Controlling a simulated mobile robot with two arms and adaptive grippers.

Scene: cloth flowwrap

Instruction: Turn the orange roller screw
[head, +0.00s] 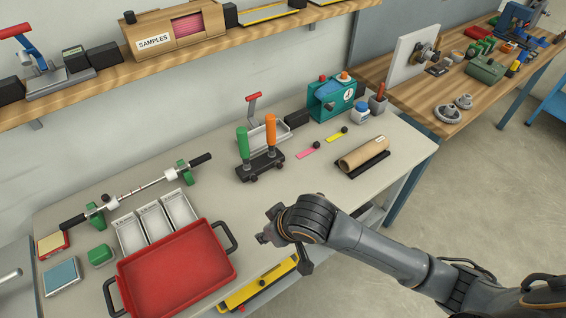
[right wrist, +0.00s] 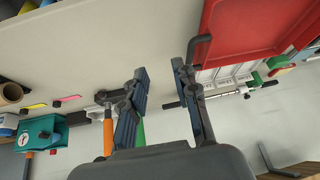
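The orange roller screw (head: 270,133) stands upright beside a green one (head: 242,142) on a black base (head: 260,167) at the middle of the grey table. In the right wrist view the orange handle (right wrist: 108,137) and the green handle (right wrist: 141,132) show behind my left-hand finger, partly hidden. My right gripper (head: 266,238) is in front of the base, nearer the table's front edge and apart from the screws. In the right wrist view its two fingers (right wrist: 161,72) are spread with nothing between them. My left gripper is not in view.
A red tray (head: 176,272) with black handles lies left of my right gripper, and a yellow level-like bar (head: 258,285) lies below it. A brown roll (head: 364,154) rests on a black stand at right. A metal rod (head: 140,188) on green supports lies at left.

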